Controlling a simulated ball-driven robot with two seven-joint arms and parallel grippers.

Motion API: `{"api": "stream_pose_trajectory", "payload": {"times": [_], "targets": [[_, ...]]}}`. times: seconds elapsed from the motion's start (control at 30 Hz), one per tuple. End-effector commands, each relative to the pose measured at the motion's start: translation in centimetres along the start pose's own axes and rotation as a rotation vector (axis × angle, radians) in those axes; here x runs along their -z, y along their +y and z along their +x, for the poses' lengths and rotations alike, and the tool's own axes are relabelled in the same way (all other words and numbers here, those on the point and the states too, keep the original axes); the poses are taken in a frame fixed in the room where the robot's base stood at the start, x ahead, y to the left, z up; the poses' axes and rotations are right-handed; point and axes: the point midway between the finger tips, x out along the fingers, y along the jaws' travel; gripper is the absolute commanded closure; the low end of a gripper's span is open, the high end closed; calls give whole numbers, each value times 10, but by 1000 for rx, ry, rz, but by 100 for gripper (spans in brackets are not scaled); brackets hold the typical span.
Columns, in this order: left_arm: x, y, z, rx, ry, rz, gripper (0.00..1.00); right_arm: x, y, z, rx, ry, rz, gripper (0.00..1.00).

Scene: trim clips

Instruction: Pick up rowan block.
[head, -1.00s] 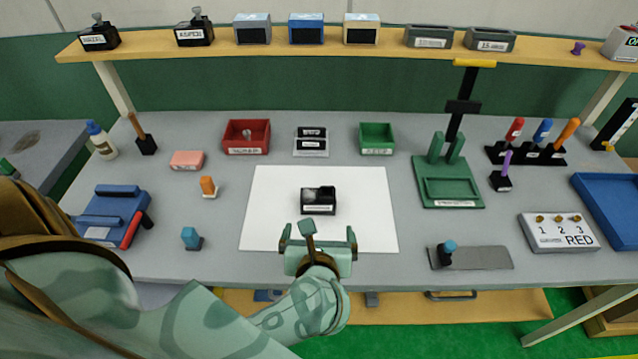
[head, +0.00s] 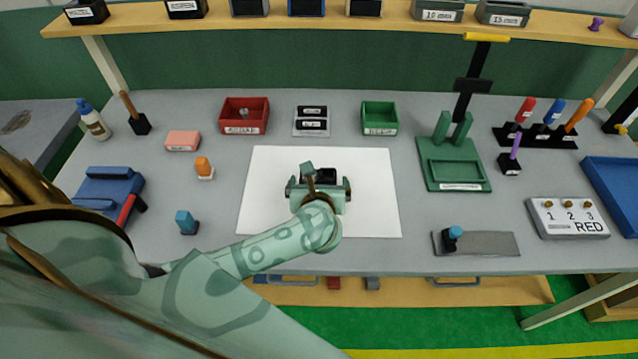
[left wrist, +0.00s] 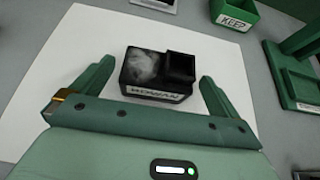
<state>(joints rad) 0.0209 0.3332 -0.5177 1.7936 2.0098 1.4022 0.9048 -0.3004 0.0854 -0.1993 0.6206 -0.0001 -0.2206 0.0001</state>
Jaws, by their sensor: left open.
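The rowan block (left wrist: 150,68) is a black block with a pale smoky patch on one side and a raised dark part on the other. It lies on the white sheet (head: 370,215), with a white label on its near side. In the head view the block (head: 326,175) is mostly hidden behind my left gripper (head: 319,190). In the left wrist view my left gripper (left wrist: 157,80) is open, with one finger on each side of the block's near part and gaps on both sides. My right gripper is not in view.
A red bin (head: 245,116), a labelled black-and-grey holder (head: 311,121) and a green bin (head: 380,118) stand behind the sheet. A green press (head: 455,160) stands to the right. A blue-topped stamp (head: 187,222) and an orange one (head: 204,168) stand to the left.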

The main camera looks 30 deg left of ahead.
Motion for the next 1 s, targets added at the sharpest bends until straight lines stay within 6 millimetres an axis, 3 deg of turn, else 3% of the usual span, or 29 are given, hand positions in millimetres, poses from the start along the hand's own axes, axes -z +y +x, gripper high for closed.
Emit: {"api": "stream_pose_trajectory", "payload": {"times": [0.2, 0.43, 0.47, 0.6, 1.0], "targets": [[5, 2, 29, -1, 0, 1, 0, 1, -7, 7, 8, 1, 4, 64], [4, 2, 31, 0, 1, 0, 0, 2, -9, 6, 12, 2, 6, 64], [4, 2, 31, 0, 1, 0, 6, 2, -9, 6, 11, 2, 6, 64], [4, 2, 31, 0, 1, 0, 44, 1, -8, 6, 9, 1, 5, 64], [-2, 1, 27, 1, 0, -2, 45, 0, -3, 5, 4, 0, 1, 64]]}}
